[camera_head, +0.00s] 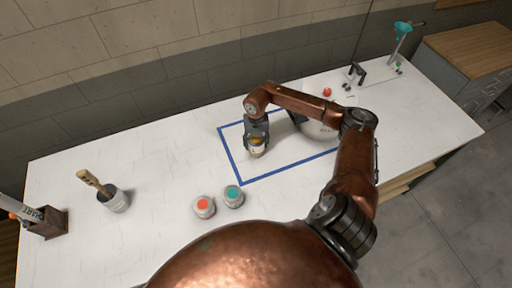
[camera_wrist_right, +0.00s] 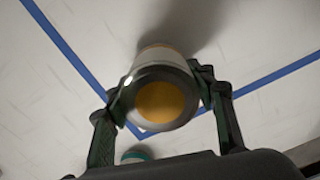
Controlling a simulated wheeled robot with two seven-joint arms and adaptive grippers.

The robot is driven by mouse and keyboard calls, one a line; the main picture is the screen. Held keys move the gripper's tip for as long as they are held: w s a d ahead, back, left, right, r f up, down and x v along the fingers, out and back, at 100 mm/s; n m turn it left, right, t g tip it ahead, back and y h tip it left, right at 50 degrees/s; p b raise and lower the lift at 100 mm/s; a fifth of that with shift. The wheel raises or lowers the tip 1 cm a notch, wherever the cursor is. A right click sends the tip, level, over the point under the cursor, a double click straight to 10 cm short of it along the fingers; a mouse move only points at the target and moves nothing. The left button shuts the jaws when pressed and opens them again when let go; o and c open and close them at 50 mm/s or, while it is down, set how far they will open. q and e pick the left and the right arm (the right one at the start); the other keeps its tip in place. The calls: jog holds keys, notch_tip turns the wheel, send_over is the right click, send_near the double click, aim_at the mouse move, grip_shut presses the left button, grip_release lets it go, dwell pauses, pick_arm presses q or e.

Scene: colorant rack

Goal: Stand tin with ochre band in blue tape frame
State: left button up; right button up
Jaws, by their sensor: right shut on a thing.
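The tin with the ochre band (camera_head: 257,149) is inside the outline of the blue tape frame (camera_head: 232,162), near its left side. In the right wrist view the tin (camera_wrist_right: 158,100) shows its round ochre top and a band on its side. My right gripper (camera_head: 256,138) is shut on the tin from above, with a finger on each side in the right wrist view (camera_wrist_right: 165,95). The tin's shadow falls on the white surface; I cannot tell whether its base touches. Blue tape (camera_wrist_right: 72,52) also runs across the wrist view. My left gripper is not in view.
A tin with a red top (camera_head: 204,206) and a tin with a teal top (camera_head: 233,196) stand just outside the frame's near left corner. A cup with a brush (camera_head: 117,201) stands further left. A pale rounded vessel (camera_head: 318,130) is behind my right arm.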

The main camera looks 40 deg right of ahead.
notch_tip(320, 180, down, 3)
jog(key=shift+w+d+f+p, duration=0.1)
jog(key=shift+w+p, duration=0.05)
jog(key=shift+p, duration=0.3)
jog(key=shift+f, duration=0.15)
jog(key=shift+f, duration=0.1)
jog(key=o, duration=1.3)
jog(key=shift+r, duration=0.25)
notch_tip(320, 180, up, 12)
jog(key=shift+f+b, duration=0.1)
jog(key=shift+b, duration=0.8)
